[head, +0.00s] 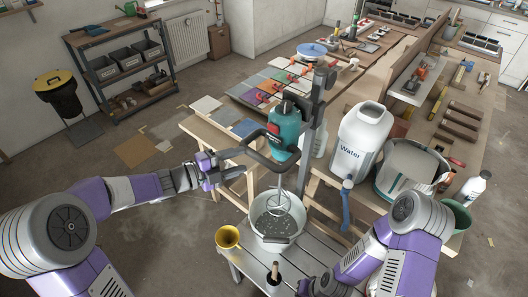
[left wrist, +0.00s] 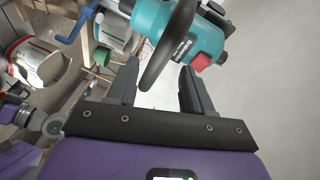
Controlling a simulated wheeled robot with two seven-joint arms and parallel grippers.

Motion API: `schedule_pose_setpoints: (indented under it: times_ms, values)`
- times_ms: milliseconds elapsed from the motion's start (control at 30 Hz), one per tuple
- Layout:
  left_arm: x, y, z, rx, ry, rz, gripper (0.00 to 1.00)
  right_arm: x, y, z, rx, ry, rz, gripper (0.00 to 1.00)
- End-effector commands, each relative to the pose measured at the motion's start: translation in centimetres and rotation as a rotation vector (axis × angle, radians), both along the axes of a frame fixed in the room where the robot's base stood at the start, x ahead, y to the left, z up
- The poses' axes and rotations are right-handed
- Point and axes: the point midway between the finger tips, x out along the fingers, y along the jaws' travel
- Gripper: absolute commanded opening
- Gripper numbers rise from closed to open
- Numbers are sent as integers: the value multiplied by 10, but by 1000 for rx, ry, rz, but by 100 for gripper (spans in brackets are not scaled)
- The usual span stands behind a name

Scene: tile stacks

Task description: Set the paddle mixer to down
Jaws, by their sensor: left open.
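The paddle mixer (head: 284,130) has a teal body and a black loop handle, and hangs upright on a dark vertical post (head: 312,125). Its spiral metal paddle (head: 284,201) overlaps the opening of a pale bucket (head: 278,244); its exact depth is hard to tell. The bucket holds something grey. My left gripper (head: 214,168) is open at the left end of the handle. In the left wrist view, the black handle (left wrist: 166,45) lies at the open fingertips (left wrist: 160,78), with the teal body (left wrist: 200,38) beyond. My right arm is at lower right; its fingers are not visible.
The bucket stands on a slatted bench (head: 318,262) with a yellow cup (head: 227,237). A blue crank (head: 346,200) sits beside the post. Floor at left is mostly clear.

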Motion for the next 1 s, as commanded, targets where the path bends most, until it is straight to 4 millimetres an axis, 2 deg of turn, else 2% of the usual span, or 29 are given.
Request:
schedule_pose_setpoints:
  times_ms: [100,233,700,1000]
  values:
    - [-5,-14,5,107,-108,-90,51,0,0,1,0,0,0,0]
    - [-4,-22,4,144,-144,-122,51,0,0,0,0,0,0,0]
    - [28,-76,-9,143,-140,-120,51,0,0,-2,0,0,0,0]
    - [32,-82,-9,142,-139,-117,51,0,0,-2,0,0,0,0]
